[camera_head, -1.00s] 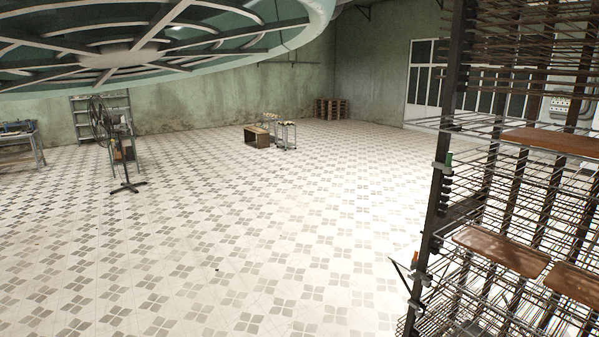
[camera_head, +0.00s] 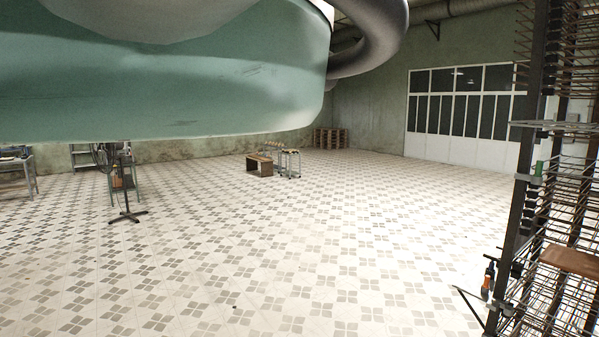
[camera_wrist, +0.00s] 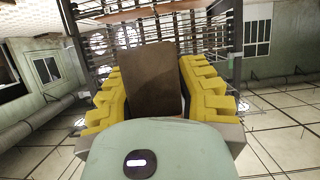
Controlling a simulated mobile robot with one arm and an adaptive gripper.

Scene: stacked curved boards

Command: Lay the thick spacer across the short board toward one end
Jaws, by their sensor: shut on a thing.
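In the wrist view, my gripper (camera_wrist: 155,100) has its yellow ridged fingers on both sides of a flat brown piece (camera_wrist: 148,75). The piece stands out away from the palm, and its lower end is hidden behind the pale green gripper body. I cannot tell from its shape whether it is the thick spacer. In the head view, my gripper is out of sight. A brown board (camera_head: 572,260) lies on the rack at the right edge, cut off by the picture. I cannot pick out the short board.
A tall wire rack (camera_head: 545,230) with dark posts stands at the right. A large curved green form covers the upper left. A fan on a stand (camera_head: 125,180), a small wooden crate (camera_head: 260,165) and a trolley (camera_head: 290,162) stand farther back. The tiled floor (camera_head: 280,260) between is clear.

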